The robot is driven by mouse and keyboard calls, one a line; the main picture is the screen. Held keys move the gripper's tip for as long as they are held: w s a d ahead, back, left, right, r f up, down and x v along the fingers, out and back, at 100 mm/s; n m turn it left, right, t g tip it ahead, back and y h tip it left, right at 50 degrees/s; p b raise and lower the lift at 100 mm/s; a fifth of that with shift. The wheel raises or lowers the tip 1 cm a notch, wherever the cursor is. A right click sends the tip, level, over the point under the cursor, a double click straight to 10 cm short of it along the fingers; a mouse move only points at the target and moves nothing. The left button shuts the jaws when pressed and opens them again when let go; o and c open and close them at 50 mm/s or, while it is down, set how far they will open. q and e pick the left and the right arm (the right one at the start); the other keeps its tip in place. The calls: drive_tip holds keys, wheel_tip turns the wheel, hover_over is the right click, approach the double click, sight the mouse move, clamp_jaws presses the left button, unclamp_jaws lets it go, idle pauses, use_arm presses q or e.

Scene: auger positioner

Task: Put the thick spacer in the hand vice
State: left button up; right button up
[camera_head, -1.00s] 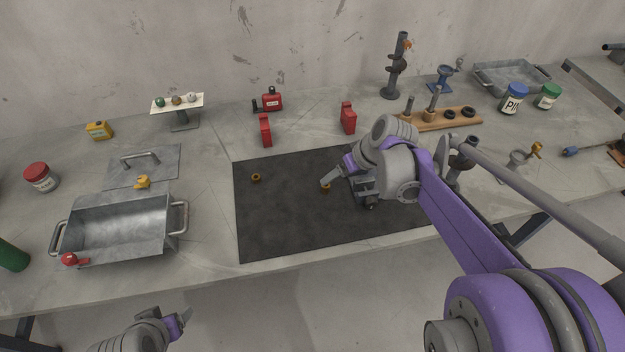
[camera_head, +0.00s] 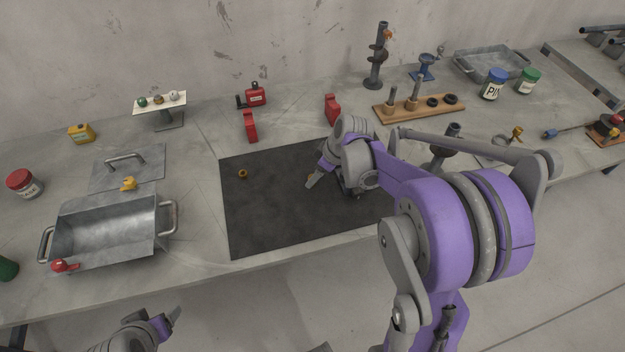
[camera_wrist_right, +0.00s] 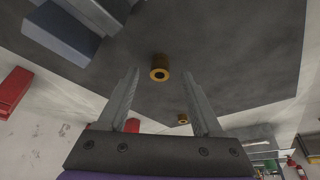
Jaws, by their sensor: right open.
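Two small brass ring-shaped spacers lie on the black mat (camera_head: 265,225). The left spacer (camera_head: 243,174) is clear of both grippers. The other spacer (camera_wrist_right: 159,68) sits just beyond and between my right fingertips in the wrist view; in the head view it is mostly behind a finger. I cannot tell which is thicker. My right gripper (camera_wrist_right: 160,78) is open and empty, low over the mat. A blue-grey block (camera_wrist_right: 62,30) with grey bars beside it, possibly the hand vice, shows beside the left finger; my arm mostly hides it in the head view. My left gripper (camera_head: 172,322) is off the table's front edge, jaws unclear.
A metal tray (camera_head: 105,225) and its lid (camera_head: 125,165) lie left of the mat. Two red blocks (camera_head: 251,127) (camera_head: 332,109) stand behind the mat. A wooden peg board (camera_head: 420,106) is at the back right. The mat's left half is mostly free.

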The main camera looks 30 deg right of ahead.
drive_tip(key=shift+x, duration=1.15)
clamp_jaws()
